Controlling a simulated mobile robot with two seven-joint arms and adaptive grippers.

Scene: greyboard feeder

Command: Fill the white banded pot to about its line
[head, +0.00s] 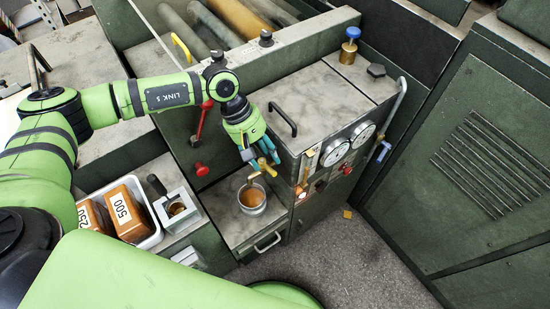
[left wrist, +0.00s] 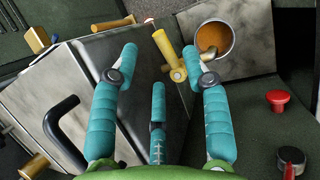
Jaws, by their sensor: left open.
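The pot (head: 252,209) stands on a grey shelf low on the machine, upright, with orange-brown liquid inside. In the left wrist view the pot (left wrist: 231,46) is at the top right, its liquid surface below the rim. I cannot make out its line. A brass spout (left wrist: 208,57) reaches over its near rim; I cannot tell whether liquid runs. A yellow tap handle (left wrist: 165,46) is beside the spout. My left gripper (head: 262,156) is open, just above the tap; in the left wrist view its teal fingers (left wrist: 159,60) stand either side of the handle. My right gripper is not in view.
A white tray (head: 156,238) with orange blocks marked 250 and 500 and a square grey holder (head: 187,222) are left of the pot. The machine's top has a black handle (head: 283,118); gauges (head: 335,152) are on its front. Red knobs (head: 201,169) are near my arm.

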